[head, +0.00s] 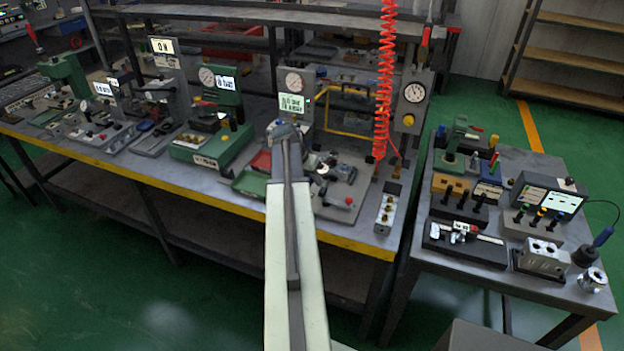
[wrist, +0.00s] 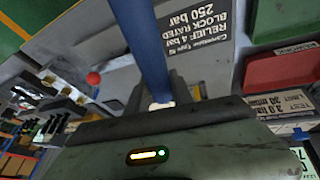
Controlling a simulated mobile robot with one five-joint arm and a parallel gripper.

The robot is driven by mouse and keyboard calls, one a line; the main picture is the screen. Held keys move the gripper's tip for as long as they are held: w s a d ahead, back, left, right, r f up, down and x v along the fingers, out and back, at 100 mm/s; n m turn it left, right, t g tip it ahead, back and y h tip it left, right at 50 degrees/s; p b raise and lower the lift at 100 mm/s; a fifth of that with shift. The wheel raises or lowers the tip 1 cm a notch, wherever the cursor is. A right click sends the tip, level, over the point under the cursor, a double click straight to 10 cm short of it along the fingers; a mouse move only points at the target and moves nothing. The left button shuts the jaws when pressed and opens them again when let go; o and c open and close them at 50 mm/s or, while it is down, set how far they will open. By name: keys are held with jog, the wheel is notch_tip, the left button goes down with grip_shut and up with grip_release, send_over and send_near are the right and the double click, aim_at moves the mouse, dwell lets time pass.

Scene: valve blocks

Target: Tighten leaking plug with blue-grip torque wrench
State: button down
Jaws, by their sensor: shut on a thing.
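My gripper (head: 284,130) is over the middle of the long bench in the head view, in front of the dial panel. In the wrist view the gripper (wrist: 165,108) is shut on a blue grip (wrist: 148,50), which runs up out of the top of the picture. It looks like the torque wrench's handle; its head is out of view there, and I cannot make the wrench out in the head view. A valve fixture (head: 340,180) with grey metal parts stands just right of the gripper. I cannot tell which plug leaks.
A red tray (head: 262,161) and a green tray (head: 250,184) lie left of the gripper; the red tray (wrist: 280,75) shows in the wrist view. A red coiled hose (head: 386,80) hangs to the right. A side table (head: 470,275) holds several tools and a metal block.

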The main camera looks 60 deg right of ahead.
jog(key=shift+r+p, duration=0.6)
notch_tip(320, 180, up, 7)
jog(key=p, duration=0.6)
jog(key=shift+f+p, duration=0.1)
jog(key=shift+p, duration=0.25)
jog(key=shift+f, duration=0.15)
